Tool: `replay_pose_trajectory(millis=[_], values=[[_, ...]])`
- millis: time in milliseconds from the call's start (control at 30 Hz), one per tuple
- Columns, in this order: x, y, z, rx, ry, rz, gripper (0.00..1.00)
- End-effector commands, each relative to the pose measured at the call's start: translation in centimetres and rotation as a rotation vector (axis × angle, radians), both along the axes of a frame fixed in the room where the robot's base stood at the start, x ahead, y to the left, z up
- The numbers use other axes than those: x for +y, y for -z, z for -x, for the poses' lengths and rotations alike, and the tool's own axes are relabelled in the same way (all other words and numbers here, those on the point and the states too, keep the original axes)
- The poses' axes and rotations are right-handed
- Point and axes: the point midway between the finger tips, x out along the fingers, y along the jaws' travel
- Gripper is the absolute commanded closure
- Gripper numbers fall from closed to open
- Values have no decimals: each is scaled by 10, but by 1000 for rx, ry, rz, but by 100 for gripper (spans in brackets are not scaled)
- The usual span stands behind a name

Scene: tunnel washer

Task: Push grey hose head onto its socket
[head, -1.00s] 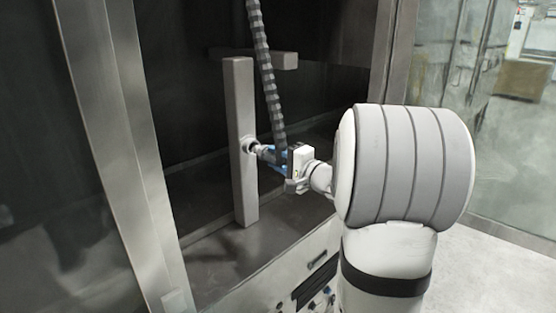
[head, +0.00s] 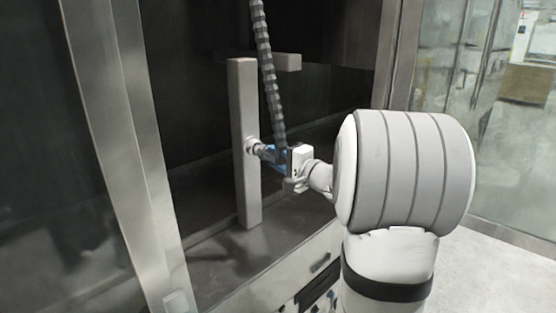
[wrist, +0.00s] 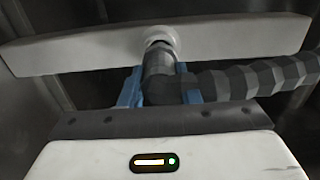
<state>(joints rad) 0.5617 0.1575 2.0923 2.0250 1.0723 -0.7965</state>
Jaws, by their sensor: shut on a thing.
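The grey hose head (wrist: 158,75) is held between the two blue fingers of my gripper (wrist: 158,80) in the wrist view. Its front end meets the pale round socket (wrist: 159,37) on the grey post; I cannot tell how deep it sits. In the head view my gripper (head: 268,153) is at the post, with the socket (head: 252,146) just left of the fingers. The ribbed dark hose (head: 268,75) rises from the gripper, and it runs off to the right in the wrist view (wrist: 250,80). The hose head is mostly hidden by the fingers in the head view.
The grey upright post (head: 243,200) stands on a dark ledge (head: 225,255) inside the machine opening. A short grey bar (head: 288,62) is behind the hose. A metal frame upright (head: 120,130) bounds the opening at left, and glass panels (head: 500,150) stand at right.

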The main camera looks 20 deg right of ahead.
Motion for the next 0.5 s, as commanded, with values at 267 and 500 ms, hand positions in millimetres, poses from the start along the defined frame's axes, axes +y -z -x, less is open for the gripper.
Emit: replay_pose_trajectory(millis=[267,500], values=[[2,0,-4,-1,0,0,99],[3,0,-7,-1,0,0,99]])
